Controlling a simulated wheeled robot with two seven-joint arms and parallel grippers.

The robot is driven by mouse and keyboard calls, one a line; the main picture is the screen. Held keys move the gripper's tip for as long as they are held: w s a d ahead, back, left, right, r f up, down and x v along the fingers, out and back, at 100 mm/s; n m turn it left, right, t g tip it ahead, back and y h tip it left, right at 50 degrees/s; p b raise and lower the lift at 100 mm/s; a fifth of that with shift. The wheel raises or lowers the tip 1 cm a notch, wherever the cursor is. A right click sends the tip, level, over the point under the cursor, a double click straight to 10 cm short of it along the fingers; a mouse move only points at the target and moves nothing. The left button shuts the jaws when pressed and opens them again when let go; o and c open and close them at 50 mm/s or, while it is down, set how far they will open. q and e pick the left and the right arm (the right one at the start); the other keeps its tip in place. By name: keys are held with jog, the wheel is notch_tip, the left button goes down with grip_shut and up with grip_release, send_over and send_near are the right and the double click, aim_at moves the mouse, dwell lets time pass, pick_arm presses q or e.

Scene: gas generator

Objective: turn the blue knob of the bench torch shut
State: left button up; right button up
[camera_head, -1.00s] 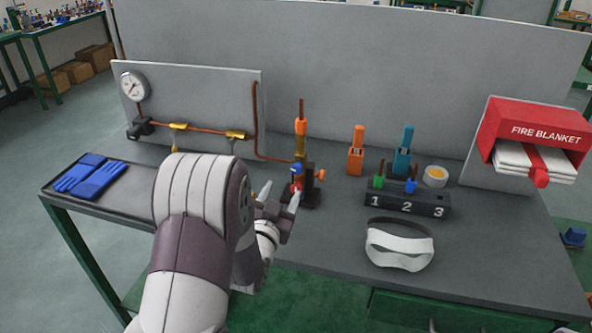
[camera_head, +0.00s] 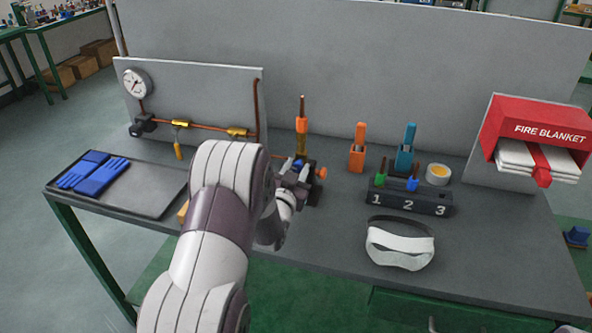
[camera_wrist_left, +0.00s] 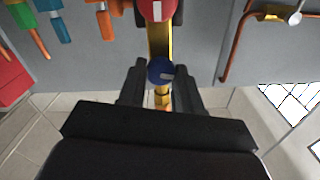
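The bench torch (camera_head: 302,125) stands upright on the bench, with a copper-coloured tip, an orange collar and a brass body. Its small blue knob (camera_wrist_left: 160,70) shows in the left wrist view with a pale mark on its face. My left gripper (camera_wrist_left: 160,82) is open, with one black finger on each side of the blue knob. The knob nearly fills the gap; I cannot tell whether the fingers touch it. In the head view the gripper (camera_head: 297,170) covers much of the torch's lower part. A red knob (camera_wrist_left: 157,9) is at the wrist view's top. My right gripper is out of view.
A numbered block (camera_head: 408,203) with green and blue pieces stands right of the torch, near white goggles (camera_head: 399,246). Orange (camera_head: 357,157) and teal (camera_head: 404,158) holders stand behind. Blue gloves (camera_head: 92,174) lie on a tray at left. A gauge panel (camera_head: 205,95) stands behind.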

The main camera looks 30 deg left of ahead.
pick_arm(q)
jog(key=m+b, duration=0.1)
jog(key=m, duration=0.1)
jog(key=m+b, duration=0.1)
jog(key=b, duration=0.1)
jog(key=shift+f+m, duration=0.2)
jog(key=shift+m, duration=0.2)
jog(key=m+b, duration=0.4)
jog(key=shift+f+m, duration=0.1)
jog(key=shift+m, duration=0.2)
jog(key=m+b, duration=0.4)
jog(key=shift+d, duration=0.1)
jog(key=shift+m+b, duration=1.25)
jog(key=shift+m, duration=0.35)
jog(key=o, duration=1)
jog(key=shift+o, duration=0.2)
